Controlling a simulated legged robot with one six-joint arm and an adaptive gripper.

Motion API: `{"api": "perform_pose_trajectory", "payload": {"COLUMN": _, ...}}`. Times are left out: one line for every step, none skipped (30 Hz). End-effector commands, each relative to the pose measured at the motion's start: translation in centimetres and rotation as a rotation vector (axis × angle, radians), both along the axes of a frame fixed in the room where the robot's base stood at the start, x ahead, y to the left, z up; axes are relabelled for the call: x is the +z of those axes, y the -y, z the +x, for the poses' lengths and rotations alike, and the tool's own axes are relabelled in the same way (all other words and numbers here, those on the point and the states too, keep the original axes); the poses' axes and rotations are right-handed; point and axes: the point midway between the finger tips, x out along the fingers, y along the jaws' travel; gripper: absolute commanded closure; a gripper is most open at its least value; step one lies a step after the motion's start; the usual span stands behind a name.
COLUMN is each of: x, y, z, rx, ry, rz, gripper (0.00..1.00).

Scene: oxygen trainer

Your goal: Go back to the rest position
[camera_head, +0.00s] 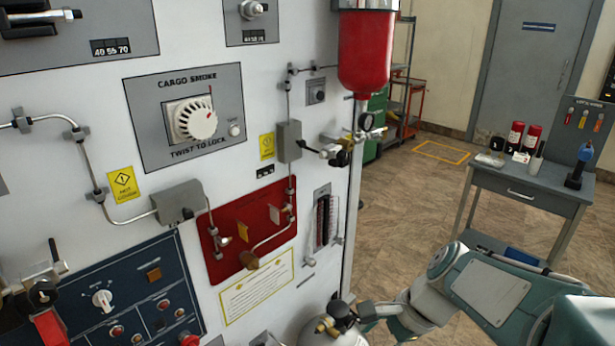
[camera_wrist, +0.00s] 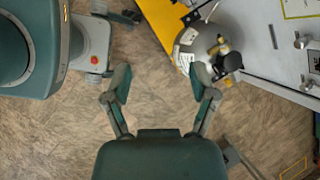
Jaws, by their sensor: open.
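My gripper (camera_wrist: 161,75) is open in the wrist view, its two fingers spread wide with only bare floor showing between them. In the head view my green and grey arm (camera_head: 490,290) reaches in from the lower right. Its wrist end is low, beside the panel's lower right corner. A pale round cylinder with a dark valve knob (camera_head: 340,322) shows at the bottom edge of the head view. It also shows in the wrist view (camera_wrist: 212,42), beyond the right finger. I cannot tell from the head view how close my gripper is to it.
The white trainer panel (camera_head: 285,105) fills the left, with a red cylinder (camera_head: 365,55) mounted at its right edge. A grey table (camera_head: 535,190) with small items stands at right. A yellow base (camera_wrist: 165,20) lies beside the cylinder. Tiled floor (camera_head: 410,205) between panel and table is clear.

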Motion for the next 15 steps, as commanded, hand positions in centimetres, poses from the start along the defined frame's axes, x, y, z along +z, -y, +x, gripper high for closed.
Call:
{"api": "perform_pose_trajectory", "payload": {"x": 0.6, "y": 0.1, "z": -0.7, "rx": 0.067, "ry": 0.057, "rz": -0.043, "gripper": 0.26}}
{"api": "perform_pose_trajectory", "payload": {"x": 0.8, "y": 0.2, "z": -1.1, "rx": 0.110, "ry": 0.089, "rz": -0.070, "gripper": 0.26}}
{"api": "perform_pose_trajectory", "payload": {"x": 1.2, "y": 0.3, "z": -1.6, "rx": 0.168, "ry": 0.132, "rz": -0.106, "gripper": 0.26}}
{"api": "perform_pose_trajectory", "payload": {"x": 1.4, "y": 0.5, "z": -1.9, "rx": 0.211, "ry": 0.165, "rz": -0.134, "gripper": 0.26}}
{"api": "perform_pose_trajectory", "payload": {"x": 1.6, "y": 0.6, "z": -2.3, "rx": 0.254, "ry": 0.195, "rz": -0.161, "gripper": 0.26}}
{"api": "perform_pose_trajectory", "payload": {"x": 1.9, "y": 0.8, "z": -2.7, "rx": 0.312, "ry": 0.236, "rz": -0.198, "gripper": 0.26}}
{"api": "perform_pose_trajectory", "payload": {"x": 2.2, "y": 0.9, "z": -3.1, "rx": 0.356, "ry": 0.267, "rz": -0.227, "gripper": 0.26}}
{"api": "perform_pose_trajectory", "payload": {"x": 2.4, "y": 1.1, "z": -3.4, "rx": 0.400, "ry": 0.296, "rz": -0.256, "gripper": 0.26}}
{"api": "perform_pose_trajectory", "payload": {"x": 2.7, "y": 1.3, "z": -3.8, "rx": 0.458, "ry": 0.335, "rz": -0.295, "gripper": 0.26}}
{"api": "perform_pose_trajectory", "payload": {"x": 3.0, "y": 1.5, "z": -4.1, "rx": 0.501, "ry": 0.363, "rz": -0.324, "gripper": 0.26}}
{"api": "perform_pose_trajectory", "payload": {"x": 3.2, "y": 1.6, "z": -4.4, "rx": 0.544, "ry": 0.392, "rz": -0.354, "gripper": 0.26}}
{"api": "perform_pose_trajectory", "payload": {"x": 3.5, "y": 1.8, "z": -4.8, "rx": 0.603, "ry": 0.427, "rz": -0.394, "gripper": 0.26}}
{"api": "perform_pose_trajectory", "payload": {"x": 3.8, "y": 2.0, "z": -5.1, "rx": 0.647, "ry": 0.453, "rz": -0.425, "gripper": 0.26}}
{"api": "perform_pose_trajectory", "payload": {"x": 4.1, "y": 2.2, "z": -5.4, "rx": 0.690, "ry": 0.480, "rz": -0.456, "gripper": 0.26}}
{"api": "perform_pose_trajectory", "payload": {"x": 4.4, "y": 2.5, "z": -5.8, "rx": 0.748, "ry": 0.515, "rz": -0.498, "gripper": 0.26}}
